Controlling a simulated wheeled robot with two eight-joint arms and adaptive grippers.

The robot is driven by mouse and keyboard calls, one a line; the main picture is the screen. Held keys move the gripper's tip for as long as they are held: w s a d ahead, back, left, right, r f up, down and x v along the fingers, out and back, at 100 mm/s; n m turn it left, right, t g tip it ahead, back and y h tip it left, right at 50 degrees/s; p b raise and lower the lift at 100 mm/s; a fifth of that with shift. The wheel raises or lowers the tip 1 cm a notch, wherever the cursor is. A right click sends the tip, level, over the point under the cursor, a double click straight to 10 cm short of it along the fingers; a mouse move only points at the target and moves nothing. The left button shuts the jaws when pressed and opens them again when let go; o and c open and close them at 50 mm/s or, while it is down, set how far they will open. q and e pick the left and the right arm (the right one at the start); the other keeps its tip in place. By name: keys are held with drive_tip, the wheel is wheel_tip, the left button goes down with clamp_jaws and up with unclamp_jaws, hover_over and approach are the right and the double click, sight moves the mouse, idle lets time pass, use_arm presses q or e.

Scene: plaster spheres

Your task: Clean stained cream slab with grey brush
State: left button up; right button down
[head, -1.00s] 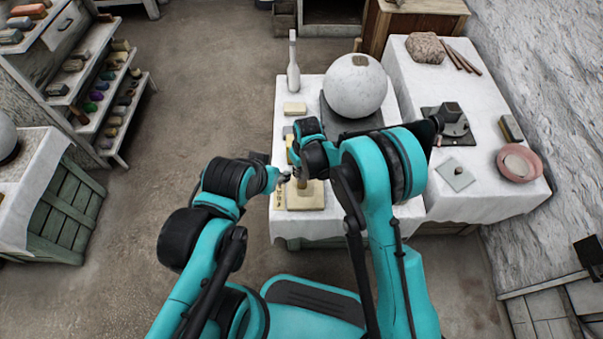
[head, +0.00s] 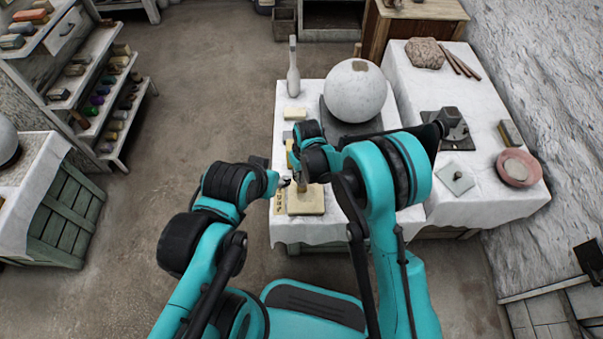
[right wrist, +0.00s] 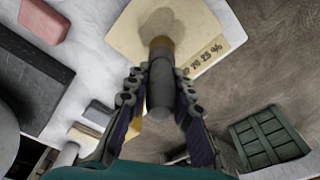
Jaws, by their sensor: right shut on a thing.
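The cream slab (head: 307,207) lies flat at the front edge of the white-covered table, and dark markings run along one side. In the right wrist view the slab (right wrist: 125,30) has a greyish stain around the brush's far end. My right gripper (right wrist: 160,82) is shut on the grey brush (right wrist: 160,92), a thick cylinder with a brownish band. The brush's working end is over the slab; contact is unclear. In the head view my right arm hides most of the brush. My left gripper (head: 285,181) is close to the slab's left side, too small to judge its fingers.
A large plaster sphere (head: 355,92) stands on a dark board behind the slab. A pale bottle-like club (head: 293,70) and a small cream block (head: 295,114) are to its left. A pink bowl (head: 517,168) sits on the right table. Open floor lies left.

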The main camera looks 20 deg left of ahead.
drive_tip(key=shift+f, duration=0.1)
drive_tip(key=shift+f+b, duration=0.6)
drive_tip(key=shift+f, duration=0.05)
idle(0.5)
drive_tip(key=shift+s+d, duration=0.2)
drive_tip(key=shift+s, duration=0.5)
drive_tip(key=shift+w, duration=0.1)
drive_tip(key=shift+w+a, duration=0.2)
drive_tip(key=shift+w, duration=0.5)
drive_tip(key=shift+w+a, duration=0.2)
drive_tip(key=shift+w, duration=0.45)
drive_tip(key=shift+s+d, duration=0.2)
drive_tip(key=shift+s, duration=0.55)
drive_tip(key=shift+s+d, duration=0.2)
drive_tip(key=shift+s, duration=0.5)
drive_tip(key=shift+w, duration=0.1)
